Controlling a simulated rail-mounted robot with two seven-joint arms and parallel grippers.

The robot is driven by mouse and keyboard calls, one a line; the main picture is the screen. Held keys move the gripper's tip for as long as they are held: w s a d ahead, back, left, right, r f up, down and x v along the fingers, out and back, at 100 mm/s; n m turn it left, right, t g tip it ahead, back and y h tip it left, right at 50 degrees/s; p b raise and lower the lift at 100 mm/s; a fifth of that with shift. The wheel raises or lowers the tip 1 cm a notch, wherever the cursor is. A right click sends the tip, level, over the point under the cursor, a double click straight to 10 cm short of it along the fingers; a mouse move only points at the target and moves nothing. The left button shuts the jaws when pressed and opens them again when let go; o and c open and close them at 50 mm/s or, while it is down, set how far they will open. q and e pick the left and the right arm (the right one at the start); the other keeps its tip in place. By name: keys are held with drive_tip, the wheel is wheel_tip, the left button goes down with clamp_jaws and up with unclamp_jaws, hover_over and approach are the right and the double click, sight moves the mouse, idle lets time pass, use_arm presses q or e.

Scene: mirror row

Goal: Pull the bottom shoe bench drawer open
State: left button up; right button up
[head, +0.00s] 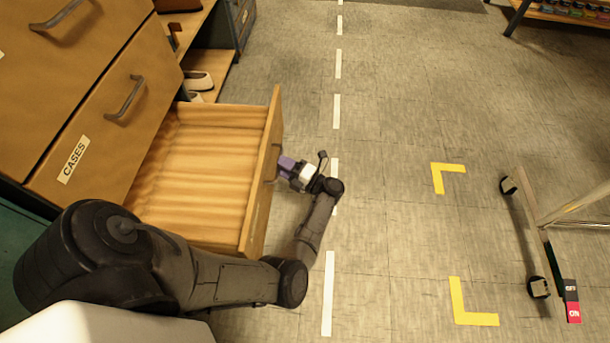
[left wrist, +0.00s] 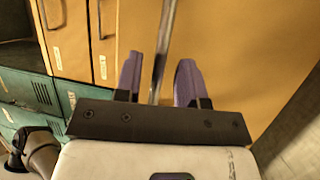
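The bottom drawer (head: 205,170) of the wooden shoe bench is pulled well out in the head view, and its inside looks empty. My left gripper (head: 287,164) is at the outer side of its front panel. In the left wrist view the front panel (left wrist: 235,50) fills much of the picture. The metal bar handle (left wrist: 167,35) runs between the two purple fingers of the left gripper (left wrist: 159,62). Gaps show on both sides of the bar, so the fingers are around it, open. My right gripper is not in view.
A closed drawer labelled CASES (head: 100,125) is above the open one. Shelves with pale shoes (head: 197,81) stand beyond. A wheeled rack (head: 545,235) stands at right. The floor between, with yellow corner marks (head: 447,173), is clear.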

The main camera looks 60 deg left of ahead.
use_arm(q)
drive_tip(key=v, duration=1.2)
idle(0.3)
